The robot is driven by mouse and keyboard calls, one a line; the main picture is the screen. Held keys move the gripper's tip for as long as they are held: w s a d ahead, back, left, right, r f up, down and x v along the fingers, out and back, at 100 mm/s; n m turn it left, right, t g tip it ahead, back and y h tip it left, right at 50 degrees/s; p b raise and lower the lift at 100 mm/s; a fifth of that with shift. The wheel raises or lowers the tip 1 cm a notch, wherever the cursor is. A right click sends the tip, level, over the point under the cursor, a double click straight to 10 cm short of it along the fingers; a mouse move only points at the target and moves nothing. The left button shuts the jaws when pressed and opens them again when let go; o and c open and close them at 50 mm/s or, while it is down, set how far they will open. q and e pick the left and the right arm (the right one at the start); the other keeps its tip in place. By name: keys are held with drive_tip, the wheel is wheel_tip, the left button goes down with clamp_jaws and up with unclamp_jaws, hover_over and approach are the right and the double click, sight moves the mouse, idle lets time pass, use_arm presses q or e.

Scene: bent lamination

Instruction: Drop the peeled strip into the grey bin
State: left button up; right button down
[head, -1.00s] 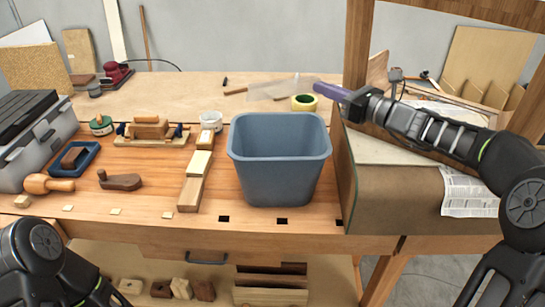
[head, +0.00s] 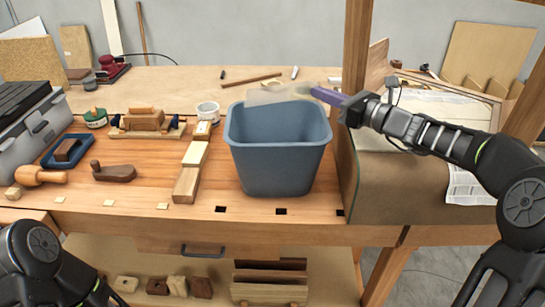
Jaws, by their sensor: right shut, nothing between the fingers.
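The grey bin (head: 278,165), blue-grey in the picture, stands upright on the workbench, left of the wooden post. A thin, clear, whitish strip (head: 272,95) shows across its back rim, running left from the fingertips of my right gripper (head: 316,92). That gripper has purple fingers, is shut and points left at the bin's back right corner. The strip appears to be in the air, but I cannot tell how it meets the fingertips or whether it touches the rim. My left arm shows at bottom left; its gripper is out of frame.
The wooden post (head: 356,60) rises close right of the bin, beside a brown curved panel (head: 400,195). Wood blocks (head: 190,165), a white pot (head: 208,112) and a wooden plane (head: 145,120) lie to the left. A dowel (head: 251,80) lies behind on bare bench.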

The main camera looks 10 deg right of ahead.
drive_tip(key=shift+f, duration=0.3)
drive_tip(key=c, duration=2.1)
unclamp_jaws()
drive_tip(key=shift+c, duration=0.2)
drive_tip(key=o, duration=0.5)
drive_tip(key=shift+s+d, duration=0.1)
drive_tip(key=shift+b+v, duration=0.8)
drive_tip(key=shift+v, duration=3)
